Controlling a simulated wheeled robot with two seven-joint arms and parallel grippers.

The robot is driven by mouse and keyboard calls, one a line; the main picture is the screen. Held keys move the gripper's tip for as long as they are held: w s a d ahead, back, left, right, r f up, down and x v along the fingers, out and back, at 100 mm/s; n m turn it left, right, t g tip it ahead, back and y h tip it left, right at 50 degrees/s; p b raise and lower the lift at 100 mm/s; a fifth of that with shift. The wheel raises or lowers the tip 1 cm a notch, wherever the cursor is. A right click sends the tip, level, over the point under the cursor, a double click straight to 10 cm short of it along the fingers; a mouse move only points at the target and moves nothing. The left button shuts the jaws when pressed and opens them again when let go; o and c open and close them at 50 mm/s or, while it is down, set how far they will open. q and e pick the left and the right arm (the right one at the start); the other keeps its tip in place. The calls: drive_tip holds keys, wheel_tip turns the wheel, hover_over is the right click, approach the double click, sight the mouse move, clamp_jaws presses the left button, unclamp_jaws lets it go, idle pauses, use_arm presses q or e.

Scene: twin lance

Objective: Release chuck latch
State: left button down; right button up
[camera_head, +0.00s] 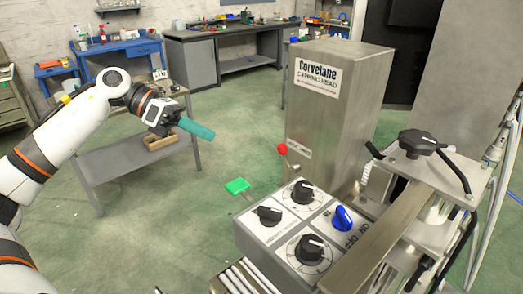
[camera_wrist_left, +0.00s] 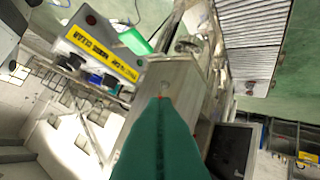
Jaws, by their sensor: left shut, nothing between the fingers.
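My left gripper (camera_head: 211,134) is in the upper left of the head view, its teal fingers shut and empty. It points right, toward the machine, with a visible gap before the machine in the picture. Its fingers fill the lower middle of the left wrist view (camera_wrist_left: 162,101), pressed together. A lever with a red ball knob (camera_head: 282,149) stands at the machine's near left side. A flat green paddle (camera_head: 237,186) sticks out left of the control panel; a green piece also shows in the left wrist view (camera_wrist_left: 135,42). I cannot tell which part is the chuck latch. My right gripper is not in view.
The tall steel Corvelane housing (camera_head: 335,110) stands behind the control panel (camera_head: 300,230), which has black knobs and a blue one (camera_head: 342,218). A black star knob (camera_head: 422,143) is at right. A grey table (camera_head: 130,165) stands behind my left arm. Green floor lies between.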

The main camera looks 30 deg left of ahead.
use_arm(q)
drive_tip(key=shift+d, duration=0.1)
drive_tip(key=p, duration=0.4)
approach(285, 157)
wheel_tip(285, 157, down, 3)
drive_tip(key=w+d+p, duration=0.2)
drive_tip(key=d, duration=0.1)
drive_tip(key=shift+d+f+p, duration=0.15)
drive_tip(key=shift+p, duration=0.25)
